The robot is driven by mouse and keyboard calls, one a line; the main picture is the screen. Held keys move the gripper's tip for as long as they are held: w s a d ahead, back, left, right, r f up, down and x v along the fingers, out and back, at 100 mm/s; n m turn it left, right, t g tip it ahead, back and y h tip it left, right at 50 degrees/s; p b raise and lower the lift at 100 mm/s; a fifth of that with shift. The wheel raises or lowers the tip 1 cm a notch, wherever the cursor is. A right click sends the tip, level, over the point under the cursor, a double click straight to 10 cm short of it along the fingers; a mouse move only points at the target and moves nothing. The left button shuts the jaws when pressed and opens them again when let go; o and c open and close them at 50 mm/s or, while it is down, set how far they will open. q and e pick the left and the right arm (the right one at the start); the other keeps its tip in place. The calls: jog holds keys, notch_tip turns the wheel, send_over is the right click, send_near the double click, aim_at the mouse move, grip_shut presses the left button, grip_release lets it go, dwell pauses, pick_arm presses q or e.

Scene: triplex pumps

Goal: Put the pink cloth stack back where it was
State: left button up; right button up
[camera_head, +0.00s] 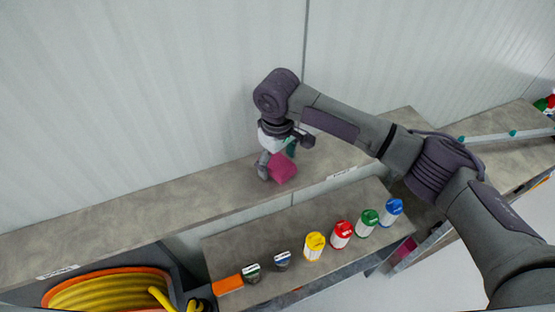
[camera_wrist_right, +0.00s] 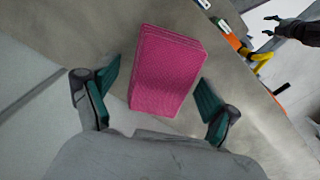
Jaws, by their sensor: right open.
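The pink cloth stack (camera_head: 283,171) sits on the grey shelf (camera_head: 130,215) along the wall in the head view. In the right wrist view the pink cloth stack (camera_wrist_right: 167,68) lies flat on the grey surface. My right gripper (camera_head: 277,160) is over the shelf at the stack, partly covering it. In the wrist view my right gripper (camera_wrist_right: 158,97) has its two green-padded fingers spread, one on each side of the near end of the stack, with gaps to it. In the wrist view another gripper (camera_wrist_right: 272,28), dark and seemingly my left, shows at the upper right; its jaw state is unclear.
A lower bench in front holds a yellow-capped container (camera_head: 314,246), a red one (camera_head: 341,234), a green one (camera_head: 367,222), a blue one (camera_head: 392,211) and an orange block (camera_head: 228,285). A coiled yellow hose (camera_head: 108,291) is at the lower left. The shelf left of the stack is clear.

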aim_at(277, 160)
jog(key=shift+r, duration=0.1)
notch_tip(277, 160, up, 12)
jog(key=b, duration=0.3)
dwell(0.6)
